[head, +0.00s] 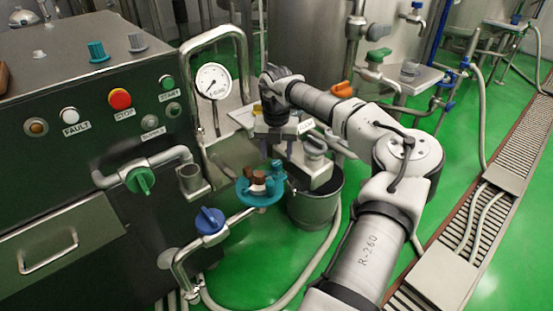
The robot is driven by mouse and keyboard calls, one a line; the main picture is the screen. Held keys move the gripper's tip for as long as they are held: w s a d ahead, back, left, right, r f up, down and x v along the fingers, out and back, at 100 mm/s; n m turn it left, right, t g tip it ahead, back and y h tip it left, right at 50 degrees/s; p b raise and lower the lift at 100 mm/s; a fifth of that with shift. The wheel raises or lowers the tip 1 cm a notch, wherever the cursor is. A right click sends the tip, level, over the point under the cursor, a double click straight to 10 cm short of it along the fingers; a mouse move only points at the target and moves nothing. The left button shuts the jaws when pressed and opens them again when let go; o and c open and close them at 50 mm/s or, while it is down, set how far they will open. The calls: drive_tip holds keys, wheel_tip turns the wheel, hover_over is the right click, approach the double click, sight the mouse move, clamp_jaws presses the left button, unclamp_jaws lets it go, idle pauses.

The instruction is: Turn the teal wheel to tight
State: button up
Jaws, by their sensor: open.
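The teal wheel (270,197) sits at the end of a steel pipe in front of the dark cabinet, right of the blue valve knob. Small brown blocks (258,178) show at its middle. My gripper (277,152) hangs from my arm above and slightly behind the wheel in the picture, with its fingers pointing down. The jaws are open, and I see nothing between them. The gripper appears apart from the wheel. I cannot read any tight marking on or near the wheel.
A blue valve knob (209,220) and a green knob (140,180) stand on nearby pipes. A round gauge (213,81) and a bent steel pipe (187,68) stand behind. A grey bucket (316,208) is right of the wheel. Green floor (250,262) lies open in front.

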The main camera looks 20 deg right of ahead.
sight(276, 163)
wheel_tip(276, 163, up, 11)
idle(0.6)
